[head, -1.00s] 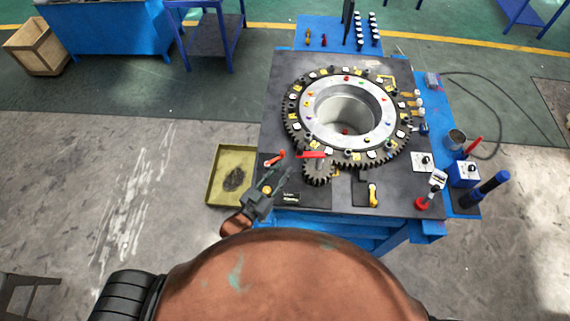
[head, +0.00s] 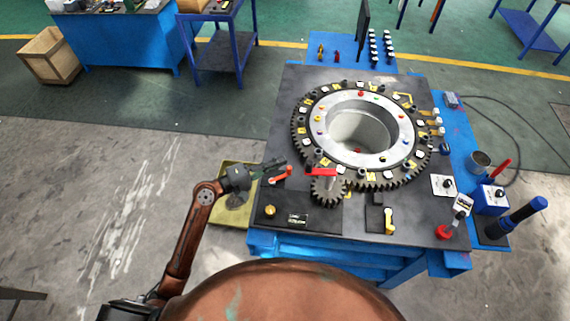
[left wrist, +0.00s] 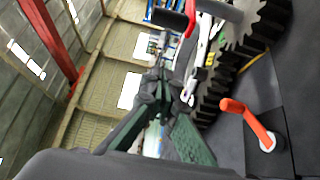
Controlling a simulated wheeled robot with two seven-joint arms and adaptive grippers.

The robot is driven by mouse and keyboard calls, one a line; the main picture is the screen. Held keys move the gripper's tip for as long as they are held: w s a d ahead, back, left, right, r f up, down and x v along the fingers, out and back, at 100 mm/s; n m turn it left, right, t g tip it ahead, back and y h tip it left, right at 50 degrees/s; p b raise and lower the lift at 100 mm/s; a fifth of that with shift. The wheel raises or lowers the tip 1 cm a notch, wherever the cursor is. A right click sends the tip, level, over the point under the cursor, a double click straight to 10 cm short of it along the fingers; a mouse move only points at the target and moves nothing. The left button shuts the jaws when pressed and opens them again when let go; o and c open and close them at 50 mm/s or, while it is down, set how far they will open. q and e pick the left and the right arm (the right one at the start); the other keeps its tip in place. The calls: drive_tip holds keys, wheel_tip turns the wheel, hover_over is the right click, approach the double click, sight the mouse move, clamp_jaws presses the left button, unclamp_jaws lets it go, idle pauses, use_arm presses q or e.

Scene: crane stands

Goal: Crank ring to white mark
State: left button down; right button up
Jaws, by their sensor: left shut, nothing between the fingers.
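The toothed ring (head: 312,104) lies flat on the dark stand top, with white and yellow tags and coloured dots around it. I cannot tell which tag is the white mark. A small pinion gear (head: 328,192) meets its front-left teeth and carries a crank with a red bar (head: 320,171). The pinion also shows in the left wrist view (left wrist: 262,25). My left gripper (head: 284,165) is shut and empty, left of the crank and close to an orange-red lever (head: 280,176). In the left wrist view its fingers (left wrist: 160,82) point away, with that lever to their right. My right gripper is not in view.
A yellow-green tray (head: 228,212) lies left of the stand, partly under my left arm. A yellow handle (head: 389,218), a red knob (head: 444,232) and a blue-handled tool (head: 525,214) are at the front right. The stand's front-left corner holds a brass knob (head: 270,210).

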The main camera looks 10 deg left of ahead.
use_arm(q)
drive_tip(key=d+p, duration=0.2)
drive_tip(key=d, duration=0.5)
drive_tip(key=shift+w+d, duration=0.2)
drive_tip(key=shift+w, duration=0.15)
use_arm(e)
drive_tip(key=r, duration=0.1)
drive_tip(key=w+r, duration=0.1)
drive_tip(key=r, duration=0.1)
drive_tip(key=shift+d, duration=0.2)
